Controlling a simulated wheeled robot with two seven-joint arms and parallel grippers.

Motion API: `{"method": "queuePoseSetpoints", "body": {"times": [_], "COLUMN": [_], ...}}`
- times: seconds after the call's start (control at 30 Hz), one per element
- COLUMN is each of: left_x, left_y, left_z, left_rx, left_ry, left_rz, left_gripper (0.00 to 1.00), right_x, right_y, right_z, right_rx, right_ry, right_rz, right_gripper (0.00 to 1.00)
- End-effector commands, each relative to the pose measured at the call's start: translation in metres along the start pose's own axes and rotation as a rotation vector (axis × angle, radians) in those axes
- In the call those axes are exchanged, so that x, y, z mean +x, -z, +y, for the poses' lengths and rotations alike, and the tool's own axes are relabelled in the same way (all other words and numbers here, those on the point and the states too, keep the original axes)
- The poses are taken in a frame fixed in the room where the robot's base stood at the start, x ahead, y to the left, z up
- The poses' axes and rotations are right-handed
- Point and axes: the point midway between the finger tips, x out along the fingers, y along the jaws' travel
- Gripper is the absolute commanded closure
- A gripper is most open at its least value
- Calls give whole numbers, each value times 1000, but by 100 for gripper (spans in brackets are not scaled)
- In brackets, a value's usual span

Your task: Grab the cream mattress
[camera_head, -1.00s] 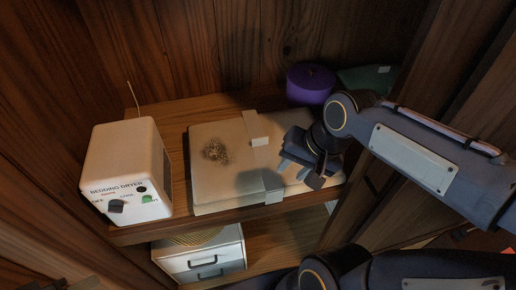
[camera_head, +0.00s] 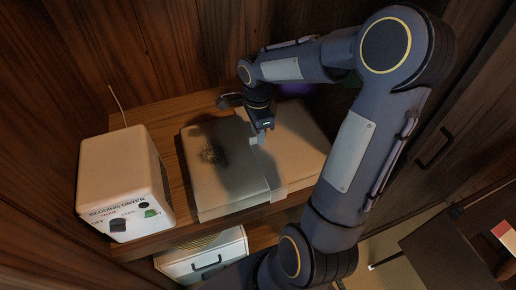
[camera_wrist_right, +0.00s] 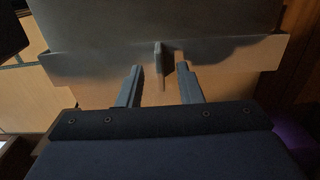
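The cream mattress (camera_head: 215,185) lies folded flat on the wooden shelf, with a dark sooty patch on its left part. A pale strap (camera_head: 265,168) runs across it, with a small upright tab visible in the right wrist view (camera_wrist_right: 158,58). My right gripper (camera_head: 262,136) is over the mattress at the strap. In the right wrist view its two fingers (camera_wrist_right: 160,88) are apart, with the tab between and slightly beyond their tips; contact is not clear. The arm hides part of the mattress's right side. My left gripper is not in view.
A white bedding dryer (camera_head: 125,180) stands left of the mattress on the shelf (camera_head: 178,165). A purple roll (camera_head: 297,89) is mostly hidden behind my arm. A white drawer box (camera_head: 205,260) sits below. Wooden walls enclose the back and sides.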

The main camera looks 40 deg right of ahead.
Motion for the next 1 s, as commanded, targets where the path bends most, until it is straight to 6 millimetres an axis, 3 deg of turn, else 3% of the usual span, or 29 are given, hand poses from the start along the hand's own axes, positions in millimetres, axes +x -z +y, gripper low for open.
{"method": "queuePoseSetpoints", "body": {"times": [0.13, 0.4, 0.67, 1.0], "left_x": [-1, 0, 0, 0], "left_y": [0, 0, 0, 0], "left_z": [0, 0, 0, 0], "left_rx": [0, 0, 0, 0], "left_ry": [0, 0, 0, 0], "left_rz": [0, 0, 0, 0], "left_gripper": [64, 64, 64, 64], "right_x": [17, 20, 20, 20], "right_y": [0, 0, 0, 0], "right_z": [0, 0, 0, 0], "right_rx": [-1, -1, -1, -1], "right_ry": [-2, 1, 1, 1], "right_rz": [1, 0, 0, 0], "right_gripper": [67, 67, 100, 100]}}
